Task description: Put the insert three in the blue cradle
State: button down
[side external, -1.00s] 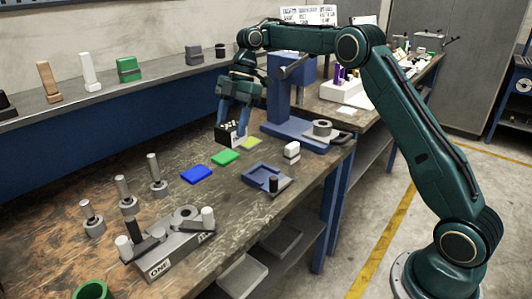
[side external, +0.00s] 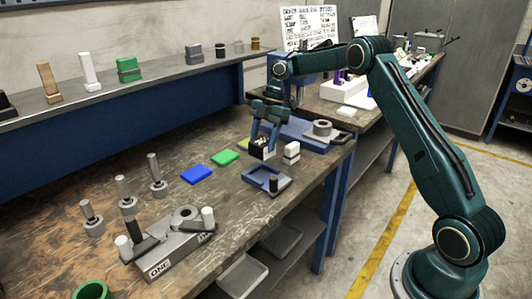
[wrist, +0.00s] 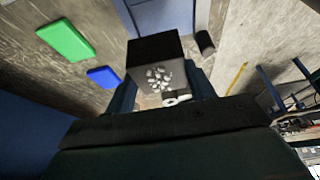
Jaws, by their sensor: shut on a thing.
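The insert, a dark block with white marks on its face (side external: 261,151), is between the fingers of my gripper (side external: 264,138), which is shut on it. In the wrist view the same dark block (wrist: 157,64) fills the middle, between the two fingers. The lettering or number on it cannot be read. The blue cradle (side external: 252,179) is a shallow, open blue frame on the bench, a little in front of the held block. The block is above and behind it, apart from it. How high the block is over the bench is hard to tell.
A white-topped block (side external: 292,151) stands close to the right of the held block. A dark upright peg (side external: 273,184) stands at the cradle's right end. Flat blue (side external: 197,174) and green (side external: 225,158) pads lie to the left. A grey fixture (side external: 170,246) stands nearer the front.

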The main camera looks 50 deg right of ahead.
aim_at(264, 175)
jog(key=shift+d, duration=0.1)
jog(key=shift+w+f, duration=0.1)
jog(key=shift+f, duration=1.8)
jog(key=shift+f, duration=2.05)
jog(key=shift+f, duration=0.1)
jog(key=c, duration=0.5)
grip_release()
jog(key=shift+f, duration=0.15)
jog(key=shift+r, duration=0.2)
jog(key=shift+v, duration=3.75)
